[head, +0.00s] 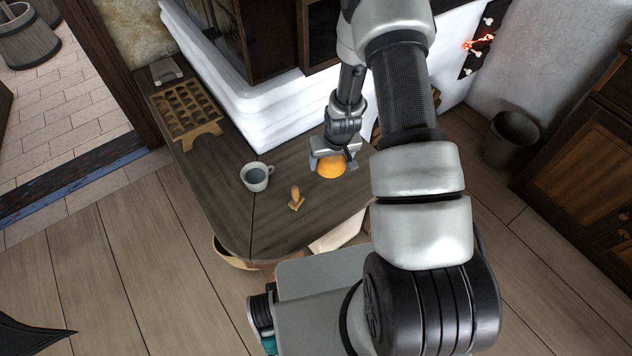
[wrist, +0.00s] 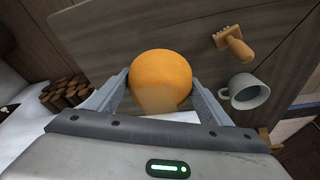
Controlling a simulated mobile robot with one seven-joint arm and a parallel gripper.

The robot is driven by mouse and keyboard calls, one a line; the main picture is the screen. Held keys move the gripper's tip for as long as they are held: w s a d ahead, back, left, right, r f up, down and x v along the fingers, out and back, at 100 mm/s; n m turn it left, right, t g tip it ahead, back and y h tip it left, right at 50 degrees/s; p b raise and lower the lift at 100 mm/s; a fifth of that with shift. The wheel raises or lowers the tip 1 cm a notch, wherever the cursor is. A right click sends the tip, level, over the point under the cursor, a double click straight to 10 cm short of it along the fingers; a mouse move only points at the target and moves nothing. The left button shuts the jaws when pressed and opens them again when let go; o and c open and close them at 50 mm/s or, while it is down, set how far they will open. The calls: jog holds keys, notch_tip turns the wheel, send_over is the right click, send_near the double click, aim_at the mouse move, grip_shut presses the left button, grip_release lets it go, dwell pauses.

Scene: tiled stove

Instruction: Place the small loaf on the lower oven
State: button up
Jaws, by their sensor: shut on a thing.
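The small loaf (head: 331,167) is round and orange-brown. My gripper (head: 334,160) is shut on it and holds it over the dark wooden bench top (head: 215,180) in the head view. In the wrist view the loaf (wrist: 160,80) sits between the two fingers of my gripper (wrist: 160,92), one on each side. The white tiled stove (head: 240,95) stands behind the bench. I cannot clearly make out which part is the lower oven; my arm covers part of the stove.
A wooden tray with hollows (head: 185,108) lies farther back. Stacked logs (wrist: 68,95) show in the wrist view. A dark bucket (head: 510,138) stands at right.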

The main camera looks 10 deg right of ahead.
aim_at(328, 183)
notch_tip(328, 183, down, 9)
jog(key=shift+f+b, duration=0.15)
jog(key=shift+b, duration=0.65)
jog(key=shift+f, duration=0.15)
jog(key=o, duration=0.7)
jog(key=shift+f, duration=0.1)
jog(key=o, duration=0.5)
jog(key=shift+r, duration=0.2)
